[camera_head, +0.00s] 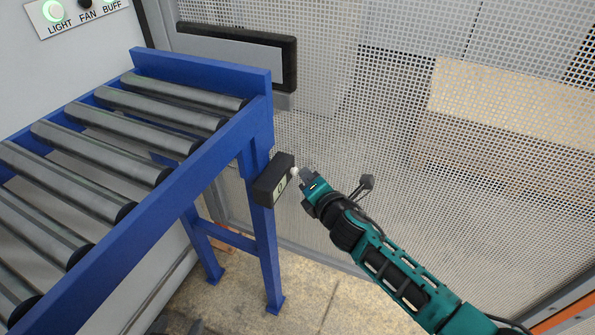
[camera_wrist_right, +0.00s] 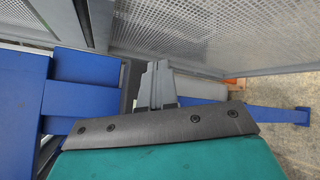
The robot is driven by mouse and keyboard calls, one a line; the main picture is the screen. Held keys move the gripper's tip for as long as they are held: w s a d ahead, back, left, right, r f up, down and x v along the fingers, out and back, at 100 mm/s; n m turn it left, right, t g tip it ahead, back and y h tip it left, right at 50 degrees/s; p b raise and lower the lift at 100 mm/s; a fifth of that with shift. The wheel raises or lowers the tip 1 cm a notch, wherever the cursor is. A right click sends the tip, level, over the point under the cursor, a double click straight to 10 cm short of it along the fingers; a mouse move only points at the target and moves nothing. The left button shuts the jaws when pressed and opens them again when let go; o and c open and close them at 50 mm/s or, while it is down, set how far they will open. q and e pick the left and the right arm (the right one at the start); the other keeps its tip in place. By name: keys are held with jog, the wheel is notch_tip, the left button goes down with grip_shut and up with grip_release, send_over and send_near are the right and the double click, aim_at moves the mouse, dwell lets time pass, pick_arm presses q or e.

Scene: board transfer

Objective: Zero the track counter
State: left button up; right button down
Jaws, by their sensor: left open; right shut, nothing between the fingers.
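The track counter (camera_head: 272,180) is a small black box fixed to the blue leg at the near right corner of the roller track. Its pale window (camera_head: 280,186) shows a single digit that looks like a 0, though it is small. A whitish knob (camera_head: 294,171) sticks out from its right side. My right gripper (camera_head: 304,174) is at the knob, its fingertips very close to it; I cannot tell if they touch. In the right wrist view its grey fingers (camera_wrist_right: 155,82) are together with nothing between them. My left gripper is not in view.
The blue roller track (camera_head: 150,230) with several grey rollers fills the left. A mesh fence (camera_head: 340,140) with a black-framed handle panel (camera_head: 240,55) stands behind. A panel labelled LIGHT, FAN, BUFF (camera_head: 80,15) is at top left, its LIGHT button lit green. Floor (camera_head: 235,295) below is clear.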

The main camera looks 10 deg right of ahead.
jog(key=shift+s+d, duration=0.35)
jog(key=shift+d, duration=0.15)
jog(key=shift+s+d, duration=0.1)
jog(key=s+d, duration=0.1)
jog(key=d+p, duration=0.1)
jog(key=s+d, duration=0.1)
jog(key=d, duration=0.1)
jog(key=shift+s, duration=0.35)
dwell(0.6)
jog(key=s+f+m+g, duration=0.2)
jog(key=s+f+m, duration=0.2)
jog(key=s+m, duration=0.7)
jog(key=s+f+m+g+h, duration=0.1)
jog(key=s+f+m+g, duration=0.1)
jog(key=s+m, duration=0.8)
jog(key=f+m, duration=0.1)
jog(key=m, duration=0.2)
jog(key=shift+s+d+f, duration=0.25)
jog(key=shift+s+f, duration=0.1)
jog(key=shift+s, duration=0.05)
